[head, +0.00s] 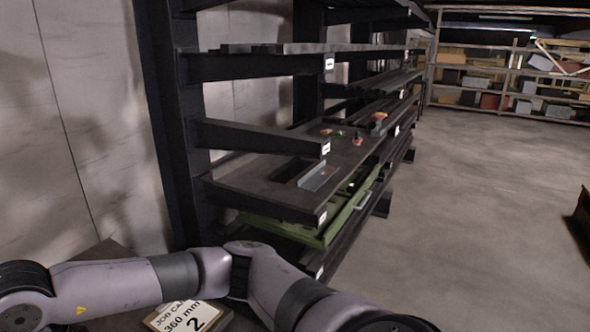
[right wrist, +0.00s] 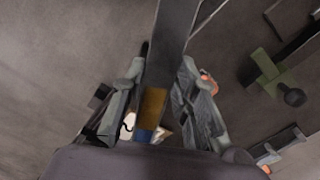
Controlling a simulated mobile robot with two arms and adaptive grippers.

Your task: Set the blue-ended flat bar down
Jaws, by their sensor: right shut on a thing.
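The flat bar (right wrist: 178,32) is grey and long. It runs from the top of the right wrist view down between my right gripper's fingers. An ochre band (right wrist: 153,103) and a blue end (right wrist: 147,135) show on its near part. My right gripper (right wrist: 163,76) is shut on the bar, with one finger on each side. The bar's far end is outside the view. In the head view, grey arm links cross the bottom, but neither gripper nor the bar shows there.
A dark cantilever rack (head: 195,140) stands by the wall. Its lower shelf (head: 255,190) carries a grey angle piece (head: 318,177) and small red items. A green frame (head: 340,222) lies below. A job card (head: 188,316) reads "360 mm 2". Open floor (head: 470,220) lies right.

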